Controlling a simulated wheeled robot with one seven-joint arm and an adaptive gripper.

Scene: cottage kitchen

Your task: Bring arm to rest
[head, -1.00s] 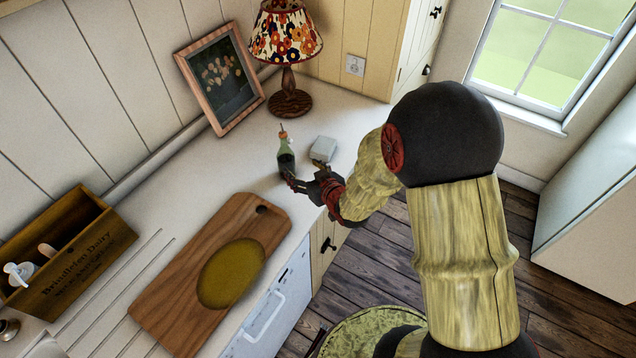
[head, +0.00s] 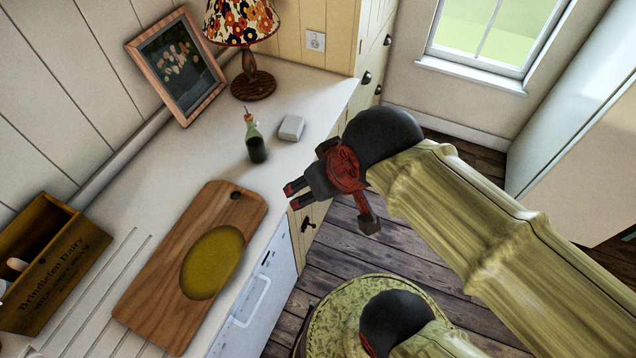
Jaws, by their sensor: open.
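My gripper (head: 291,195) is in the middle of the head view, at the end of my folded arm, in front of the counter's front edge. Its two dark, red-marked fingers are apart and nothing is between them. They point left, toward the cutting board. A dark green bottle (head: 256,146) with an orange-brown stopper stands upright on the counter, behind and left of the gripper and apart from it.
A small white block (head: 291,128) sits beside the bottle. A flowered lamp (head: 253,84) and a framed picture (head: 178,68) stand behind. A wooden cutting board (head: 160,295) with a yellowish oval lies at the counter's front. A wooden crate (head: 55,275) is at left.

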